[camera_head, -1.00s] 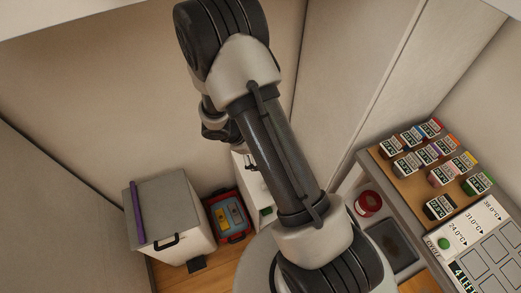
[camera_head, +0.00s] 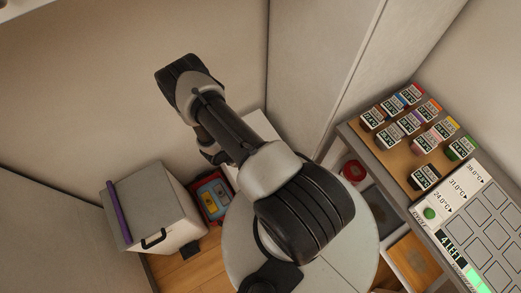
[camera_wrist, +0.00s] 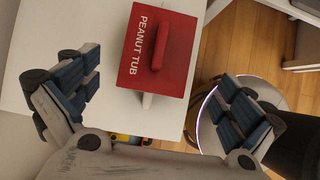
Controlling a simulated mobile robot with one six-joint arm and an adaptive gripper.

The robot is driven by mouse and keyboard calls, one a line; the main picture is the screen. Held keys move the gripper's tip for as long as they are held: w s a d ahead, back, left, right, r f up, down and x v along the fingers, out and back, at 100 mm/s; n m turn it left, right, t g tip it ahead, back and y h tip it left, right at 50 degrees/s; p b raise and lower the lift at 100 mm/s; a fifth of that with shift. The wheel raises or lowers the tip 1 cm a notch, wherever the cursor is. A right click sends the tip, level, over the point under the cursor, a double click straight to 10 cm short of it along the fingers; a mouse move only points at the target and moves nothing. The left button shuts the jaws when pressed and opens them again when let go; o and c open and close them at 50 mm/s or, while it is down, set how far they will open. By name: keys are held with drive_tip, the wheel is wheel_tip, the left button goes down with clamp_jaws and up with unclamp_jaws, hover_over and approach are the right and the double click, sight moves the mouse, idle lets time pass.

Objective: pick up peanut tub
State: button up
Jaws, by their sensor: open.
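The peanut tub (camera_wrist: 172,42) has a red top with white "PEANUT TUB" lettering and a raised red bar. In the wrist view it sits at the upper middle on a white surface (camera_wrist: 52,30). My gripper (camera_wrist: 157,85) is open, with one blue-padded finger to the lower left of the tub and the other to the lower right. Nothing is between the pads, and neither finger visibly touches the tub. The tub does not show in the head view, where my arm covers part of the scene.
A grey-topped white bin (camera_head: 152,200) with a purple bar stands at left, beside a red box (camera_head: 212,198) holding yellow and blue items. At right, a bench (camera_head: 400,165) carries several small labelled jars and a panel. Walls close in behind my arm.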

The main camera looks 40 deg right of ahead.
drive_tip(key=b+x, duration=0.1)
drive_tip(key=x, duration=0.3)
drive_tip(key=b+x, duration=0.1)
drive_tip(key=x, duration=0.3)
drive_tip(key=shift+w+d+f, duration=0.2)
drive_tip(key=shift+d+f, duration=0.05)
drive_tip(key=shift+d, duration=0.05)
drive_tip(key=shift+r, duration=0.1)
drive_tip(key=shift+c, duration=0.4)
drive_tip(key=c, duration=1.1)
